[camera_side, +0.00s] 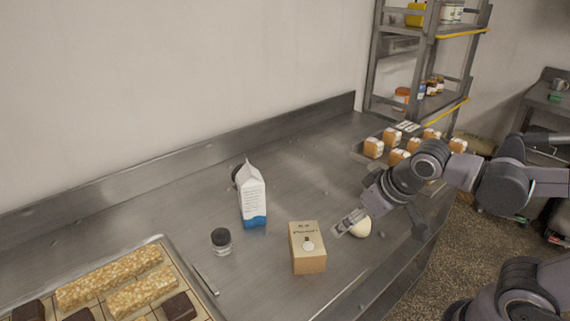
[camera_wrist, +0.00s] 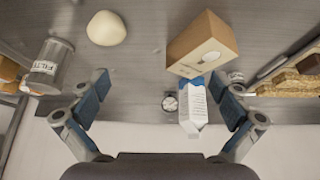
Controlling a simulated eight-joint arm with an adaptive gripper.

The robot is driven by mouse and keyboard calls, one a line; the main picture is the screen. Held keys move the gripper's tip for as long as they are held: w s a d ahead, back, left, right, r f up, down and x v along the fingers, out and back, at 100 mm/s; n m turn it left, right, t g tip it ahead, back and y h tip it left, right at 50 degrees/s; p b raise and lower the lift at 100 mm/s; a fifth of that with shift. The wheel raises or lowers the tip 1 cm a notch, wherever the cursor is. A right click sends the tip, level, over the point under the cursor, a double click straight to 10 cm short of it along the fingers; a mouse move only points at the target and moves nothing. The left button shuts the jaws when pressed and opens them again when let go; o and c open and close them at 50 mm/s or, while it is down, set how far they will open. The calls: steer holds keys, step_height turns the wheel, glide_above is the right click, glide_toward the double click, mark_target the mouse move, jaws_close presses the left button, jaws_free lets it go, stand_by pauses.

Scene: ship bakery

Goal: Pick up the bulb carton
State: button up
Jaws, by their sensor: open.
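The bulb carton (camera_side: 308,248) is a small tan box with dark print and a round bulb picture. It stands upright on the steel counter near the front edge. In the wrist view the bulb carton (camera_wrist: 203,45) is at the upper right, beyond the fingertips. My gripper (camera_side: 349,222) is to the right of the carton and apart from it, near a pale round dough ball. In the wrist view my gripper (camera_wrist: 160,95) has its fingers spread wide with nothing between them held. The carton's underside is hidden in the side view.
A milk carton (camera_side: 252,196) and a dark-lidded jar (camera_side: 221,241) stand left of the bulb carton. The dough ball (camera_side: 361,228) sits beside my gripper. A pastry tray (camera_side: 171,254) is front left. Bread rolls and a shelf rack (camera_side: 429,70) are behind right.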

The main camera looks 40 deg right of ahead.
steer(key=w+a+f+m+g+h, duration=0.1)
steer(key=a+f+h, duration=0.1)
steer(key=a, duration=0.2)
steer(key=m+t+h, duration=0.4)
steer(key=m+h, duration=0.2)
steer(key=m, duration=0.1)
glide_toward(307, 242)
steer(key=x, duration=0.4)
steer(key=shift+s+f, duration=0.15)
steer(key=shift+x, duration=2.65)
steer(key=c, duration=1.4)
